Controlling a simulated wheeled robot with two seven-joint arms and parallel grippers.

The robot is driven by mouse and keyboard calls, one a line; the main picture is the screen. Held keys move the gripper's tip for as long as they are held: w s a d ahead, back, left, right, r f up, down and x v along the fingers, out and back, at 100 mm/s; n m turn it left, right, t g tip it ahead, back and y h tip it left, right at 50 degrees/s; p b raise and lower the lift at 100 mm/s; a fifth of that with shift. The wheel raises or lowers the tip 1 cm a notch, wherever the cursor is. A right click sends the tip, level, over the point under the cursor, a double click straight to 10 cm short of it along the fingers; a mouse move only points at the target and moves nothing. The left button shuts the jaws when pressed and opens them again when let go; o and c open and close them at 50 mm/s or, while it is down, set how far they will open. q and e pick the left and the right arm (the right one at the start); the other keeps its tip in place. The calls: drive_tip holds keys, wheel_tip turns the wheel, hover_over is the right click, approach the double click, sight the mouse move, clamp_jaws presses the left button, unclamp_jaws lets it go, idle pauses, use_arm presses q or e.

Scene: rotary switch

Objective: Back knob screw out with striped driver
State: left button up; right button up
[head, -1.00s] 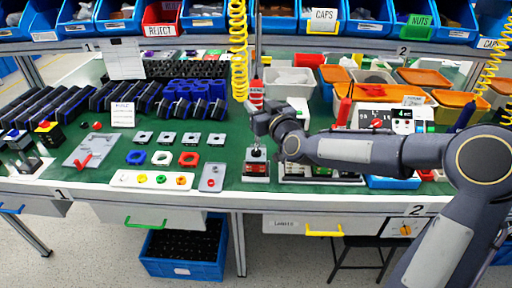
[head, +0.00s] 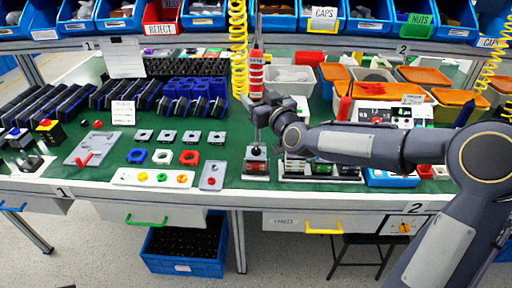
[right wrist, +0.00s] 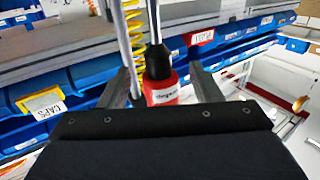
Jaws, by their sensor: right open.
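The striped driver (head: 256,75), with a red and white handle, stands upright above the table in the head view. In the right wrist view its red handle, black collar and thin shaft (right wrist: 160,75) show between the fingers. My right gripper (head: 258,107) is open around the lower part of the driver. The rotary switch (head: 256,154), a knob on a small grey and red block, stands on the green mat below the gripper. The driver's lower end and the knob's screw cannot be made out. My left gripper is out of view.
A yellow coiled hose (head: 238,50) hangs just left of the driver. A clear bin (head: 290,80) stands behind. A rack of terminal blocks (head: 318,170) sits right of the switch. Loose plates and coloured nuts (head: 162,157) lie to the left.

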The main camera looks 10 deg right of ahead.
drive_tip(key=shift+s+d+f+b, duration=0.1)
drive_tip(key=shift+s+d+b, duration=0.05)
drive_tip(key=shift+s+b, duration=0.35)
drive_tip(key=shift+b+v, duration=1.45)
drive_tip(key=shift+v, duration=0.95)
drive_tip(key=shift+s+d, duration=0.1)
drive_tip(key=shift+s, duration=0.45)
